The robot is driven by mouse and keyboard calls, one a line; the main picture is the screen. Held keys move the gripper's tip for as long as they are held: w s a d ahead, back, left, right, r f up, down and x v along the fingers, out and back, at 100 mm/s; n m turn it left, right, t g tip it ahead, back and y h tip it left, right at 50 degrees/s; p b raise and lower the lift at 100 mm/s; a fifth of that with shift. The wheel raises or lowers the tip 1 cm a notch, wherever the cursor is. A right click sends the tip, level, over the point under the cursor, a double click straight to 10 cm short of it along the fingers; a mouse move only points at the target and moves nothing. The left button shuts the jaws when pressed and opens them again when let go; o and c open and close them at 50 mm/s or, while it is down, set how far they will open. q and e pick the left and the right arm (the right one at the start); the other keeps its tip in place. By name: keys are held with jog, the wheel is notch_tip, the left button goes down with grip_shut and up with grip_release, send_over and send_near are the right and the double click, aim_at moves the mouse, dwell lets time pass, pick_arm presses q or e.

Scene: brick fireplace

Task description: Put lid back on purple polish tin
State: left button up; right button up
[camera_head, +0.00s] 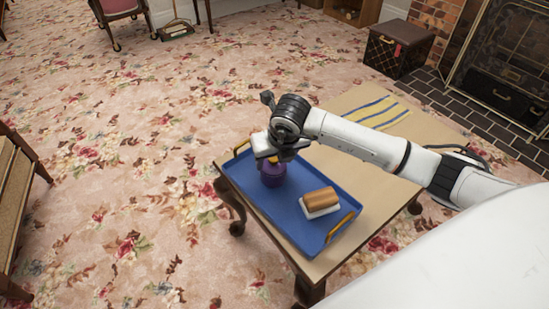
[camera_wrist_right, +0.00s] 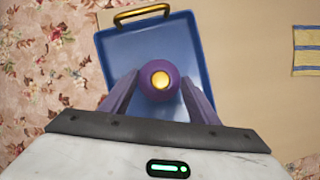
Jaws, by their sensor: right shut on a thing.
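The purple polish tin (camera_head: 272,174) stands on the blue tray (camera_head: 285,215), near its far left end. My right gripper (camera_head: 268,158) is directly above the tin, pointing down. In the right wrist view its fingers are on both sides of a round purple lid (camera_wrist_right: 173,94) with a gold knob (camera_wrist_right: 161,80), and it is shut on this lid. The lid hides what is below it, so I cannot tell whether it touches the tin. My left gripper is not in view.
A wood-backed brush (camera_head: 319,198) with white bristles lies on the tray near one gold handle (camera_head: 340,227). A striped yellow-and-blue cloth (camera_head: 377,112) lies on the low table (camera_head: 345,98) behind my right arm. Flowered carpet surrounds the table.

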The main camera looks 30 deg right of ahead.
dwell(0.8)
jog(key=o, duration=1.6)
jog(key=shift+r+p, duration=2.5)
jog(key=shift+r, duration=1)
grip_shut()
